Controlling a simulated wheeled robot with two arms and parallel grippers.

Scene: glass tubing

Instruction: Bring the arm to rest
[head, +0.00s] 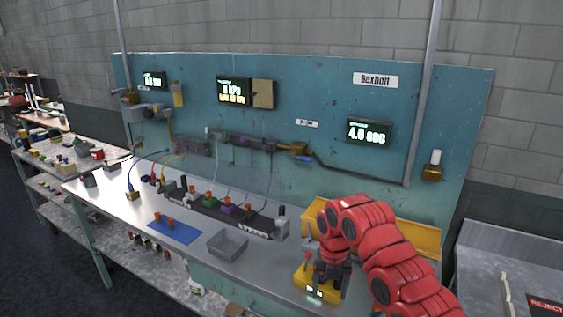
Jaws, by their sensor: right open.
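My right arm, red and jointed, comes in from the bottom right of the head view. My right gripper (328,276) is dark and points down over a yellow device (316,290) with a small lit display at the front right of the bench. The gripper is open, but its fingers are small and partly merge with the device behind them. I cannot tell whether they touch it. A thin red-tipped lever or peg (308,257) stands just left of the gripper. My left gripper is not in view.
A grey bin (228,245) and a blue mat (174,230) with small orange-brown parts lie left of the gripper. Behind them is a dark rack (222,209) with coloured pieces. A yellow tray (415,238) stands behind my arm. A teal panel (300,92) with displays backs the bench.

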